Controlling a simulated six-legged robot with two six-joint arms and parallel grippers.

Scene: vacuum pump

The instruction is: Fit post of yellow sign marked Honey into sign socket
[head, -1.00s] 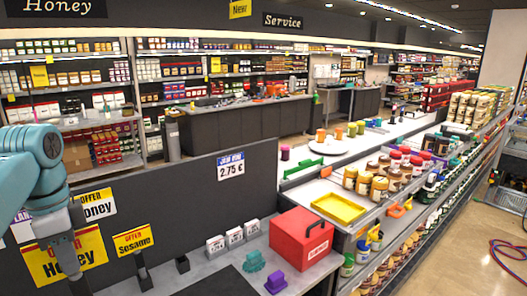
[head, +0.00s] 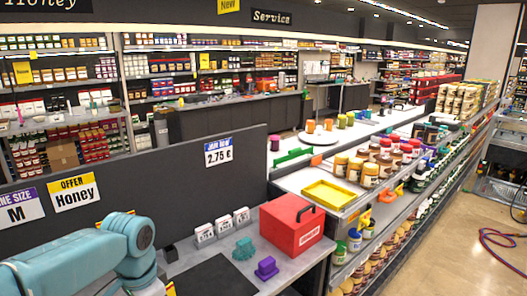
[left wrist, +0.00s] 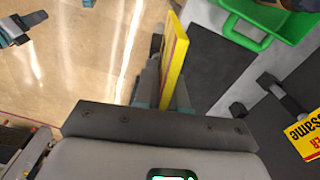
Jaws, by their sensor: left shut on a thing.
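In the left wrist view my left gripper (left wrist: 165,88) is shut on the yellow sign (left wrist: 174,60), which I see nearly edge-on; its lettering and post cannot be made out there. In the head view my left arm reaches in from the lower left, and its gripper is hidden or below the frame. A small dark socket-like block (head: 171,254) stands on the counter left of the price cards. My right gripper is not in view.
White price cards (head: 223,226), a teal block (head: 244,248), a purple block (head: 266,268) and a red box (head: 291,228) stand on the counter. A dark partition (head: 150,178) rises behind.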

